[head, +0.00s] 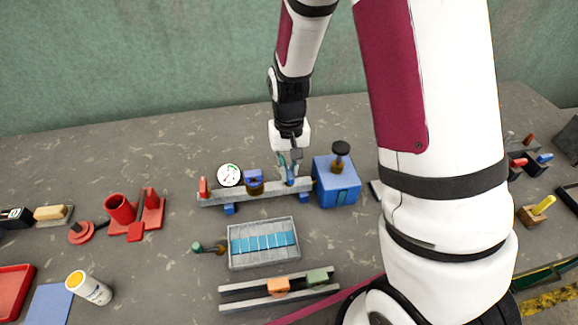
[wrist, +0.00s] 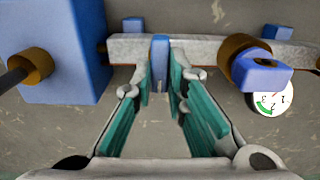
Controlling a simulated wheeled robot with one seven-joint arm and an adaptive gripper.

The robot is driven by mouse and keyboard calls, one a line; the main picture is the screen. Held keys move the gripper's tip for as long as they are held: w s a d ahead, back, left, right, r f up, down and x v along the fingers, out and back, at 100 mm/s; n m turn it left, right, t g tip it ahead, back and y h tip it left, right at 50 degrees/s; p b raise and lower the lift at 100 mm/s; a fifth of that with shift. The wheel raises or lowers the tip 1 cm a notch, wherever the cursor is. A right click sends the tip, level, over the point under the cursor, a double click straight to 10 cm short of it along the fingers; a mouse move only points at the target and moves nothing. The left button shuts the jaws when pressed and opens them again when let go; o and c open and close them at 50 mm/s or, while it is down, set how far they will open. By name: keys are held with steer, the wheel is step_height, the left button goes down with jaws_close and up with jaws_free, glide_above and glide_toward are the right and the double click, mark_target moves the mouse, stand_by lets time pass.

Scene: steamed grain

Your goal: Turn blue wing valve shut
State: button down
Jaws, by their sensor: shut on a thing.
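The blue wing valve (wrist: 160,52) sits on a grey bar or pipe (wrist: 213,48). In the wrist view its narrow blue wing points across the pipe, between my fingertips. My gripper (wrist: 159,78) has teal-padded fingers shut on this wing. In the head view my gripper (head: 289,164) reaches down onto the pipe (head: 229,195), just left of the blue box, and mostly hides the wing (head: 291,181). The lower part of the valve is hidden.
A blue box (head: 336,182) with a dark knob stands right of the valve. A brass-ringed blue fitting (head: 254,182), a dial gauge (head: 229,174) and a red lever (head: 203,187) are left. A grey tray (head: 264,262) lies in front. Red parts (head: 121,208) stand further left.

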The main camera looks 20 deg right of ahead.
mark_target(289, 170)
steer(key=c, duration=1.6)
jaws_free()
step_height(289, 170, up, 12)
steer(key=shift+r, duration=0.1)
steer(key=s+r+n+t, duration=0.2)
steer(key=s+r+t, duration=0.3)
steer(key=s+r, duration=1)
steer(key=s, duration=0.4)
steer(key=shift+r, duration=0.35)
